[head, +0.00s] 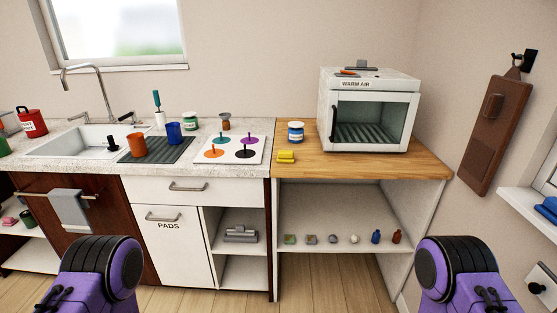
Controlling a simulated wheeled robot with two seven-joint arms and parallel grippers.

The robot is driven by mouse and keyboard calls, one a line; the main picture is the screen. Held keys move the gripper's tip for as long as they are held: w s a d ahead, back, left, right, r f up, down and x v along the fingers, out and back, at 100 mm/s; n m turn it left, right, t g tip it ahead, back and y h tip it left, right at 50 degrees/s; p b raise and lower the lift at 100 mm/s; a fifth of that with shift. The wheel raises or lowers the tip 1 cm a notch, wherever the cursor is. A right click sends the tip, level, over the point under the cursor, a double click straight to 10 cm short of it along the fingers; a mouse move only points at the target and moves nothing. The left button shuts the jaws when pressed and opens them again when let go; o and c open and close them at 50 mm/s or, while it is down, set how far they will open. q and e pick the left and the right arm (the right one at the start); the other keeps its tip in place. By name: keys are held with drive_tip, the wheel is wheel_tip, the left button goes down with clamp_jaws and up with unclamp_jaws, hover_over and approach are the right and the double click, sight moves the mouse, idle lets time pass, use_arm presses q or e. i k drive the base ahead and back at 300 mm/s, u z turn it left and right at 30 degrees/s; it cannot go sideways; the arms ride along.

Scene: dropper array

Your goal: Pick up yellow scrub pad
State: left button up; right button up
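A small yellow scrub pad (286,156) lies on the wooden counter (370,166), near its left end and front edge. It sits just in front of a blue and white jar (295,132). Purple and black parts of my two arms show at the bottom left and bottom right of the head view. Neither gripper's fingers can be seen. Nothing touches the pad.
A white warm-air box (370,84) with a glass front stands right of the pad. To the left are a white board (228,157) with coloured pegs, a dark mat with cups, and a sink (75,146). Several small items line the shelf below. The floor in front is clear.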

sight(287, 157)
drive_tip(key=u, duration=0.3)
drive_tip(key=i, duration=0.9)
drive_tip(key=u, duration=0.05)
